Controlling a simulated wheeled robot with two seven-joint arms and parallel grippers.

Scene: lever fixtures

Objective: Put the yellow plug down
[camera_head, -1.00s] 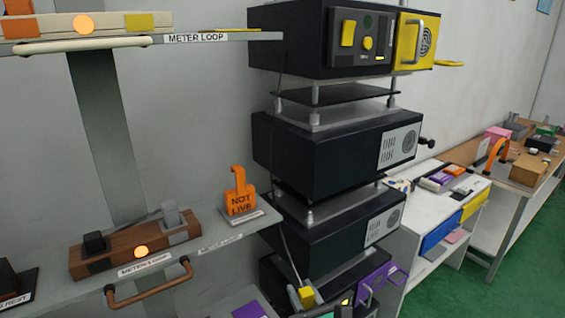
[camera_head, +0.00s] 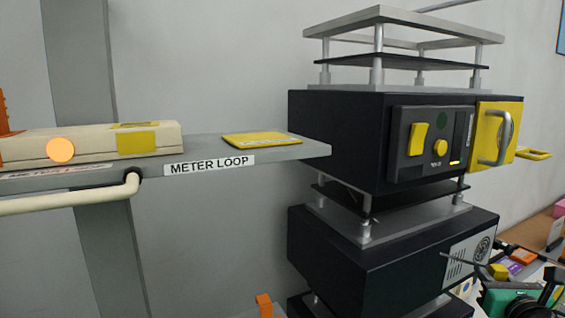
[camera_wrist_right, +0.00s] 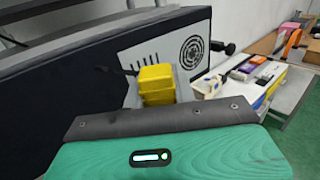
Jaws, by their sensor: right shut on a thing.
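The yellow plug (camera_head: 498,271) is at the lower right of the head view, held by my right gripper (camera_head: 496,273). In the right wrist view, the yellow plug (camera_wrist_right: 157,86) sits between the grey fingers of the right gripper (camera_wrist_right: 158,92), which is shut on it. A thin dark cable (camera_head: 458,260) runs leftwards from near the plug. Plug and gripper appear in front of the lower black unit's right side, clear of any shelf. My left gripper is not in view.
A flat yellow pad (camera_head: 262,139) lies on the grey upper shelf (camera_head: 210,148), labelled METER LOOP. A cream block (camera_head: 95,143) with a lit orange button stands left of it. A black unit (camera_head: 345,140) with yellow controls and a handled yellow panel (camera_head: 498,132) stands right.

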